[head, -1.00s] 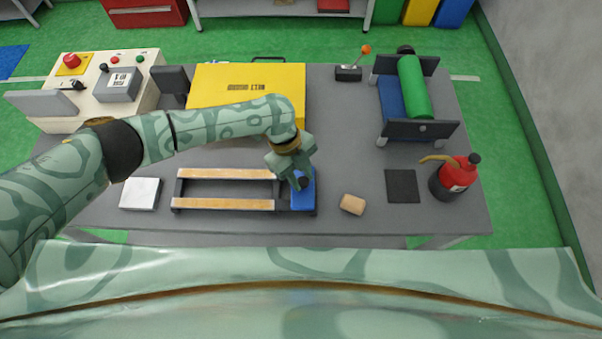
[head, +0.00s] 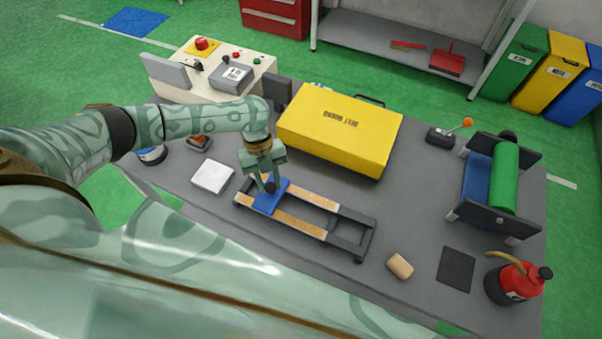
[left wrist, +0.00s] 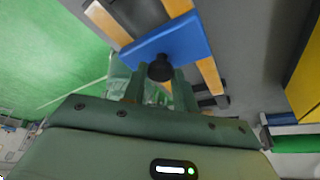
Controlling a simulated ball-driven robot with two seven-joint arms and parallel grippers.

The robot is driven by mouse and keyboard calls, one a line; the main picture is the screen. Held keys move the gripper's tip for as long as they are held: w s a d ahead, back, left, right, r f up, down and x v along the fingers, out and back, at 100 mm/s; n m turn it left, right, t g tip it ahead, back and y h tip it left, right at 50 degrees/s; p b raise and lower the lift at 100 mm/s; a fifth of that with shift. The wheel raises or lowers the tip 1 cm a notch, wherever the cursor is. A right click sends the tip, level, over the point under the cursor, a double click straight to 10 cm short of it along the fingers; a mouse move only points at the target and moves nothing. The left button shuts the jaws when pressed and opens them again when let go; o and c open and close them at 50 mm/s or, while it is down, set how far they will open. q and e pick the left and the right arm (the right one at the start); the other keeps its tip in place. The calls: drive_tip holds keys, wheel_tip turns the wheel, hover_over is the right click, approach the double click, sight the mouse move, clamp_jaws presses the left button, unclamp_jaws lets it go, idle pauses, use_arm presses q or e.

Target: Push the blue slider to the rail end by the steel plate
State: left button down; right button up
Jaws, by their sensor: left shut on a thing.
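The blue slider (head: 262,203) sits across the rail (head: 305,223), near its left end. A short bit of the rail's wooden strip shows to the left of the slider. The steel plate (head: 212,176) is a pale square lying left of that rail end, apart from it. My left gripper (head: 269,184) is above the slider and shut on its black knob. In the left wrist view the knob (left wrist: 161,68) stands between the fingers, and the blue slider (left wrist: 170,40) lies across the wooden strips. My right gripper is not in view.
A yellow case (head: 340,130) lies behind the rail. A control box (head: 228,65) stands at the back left. A tan block (head: 400,266), a dark square pad (head: 456,269), a red bottle (head: 514,283) and a green roller unit (head: 505,178) are to the right.

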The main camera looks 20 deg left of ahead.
use_arm(q)
drive_tip(key=a, duration=0.6)
drive_tip(key=shift+b, duration=0.35)
drive_tip(key=shift+w+a+r, duration=0.1)
drive_tip(key=shift+a, duration=0.05)
drive_tip(key=c, duration=1.1)
unclamp_jaws()
drive_tip(key=shift+a, duration=0.1)
drive_tip(key=p+v, duration=0.2)
drive_tip(key=v, duration=1.4)
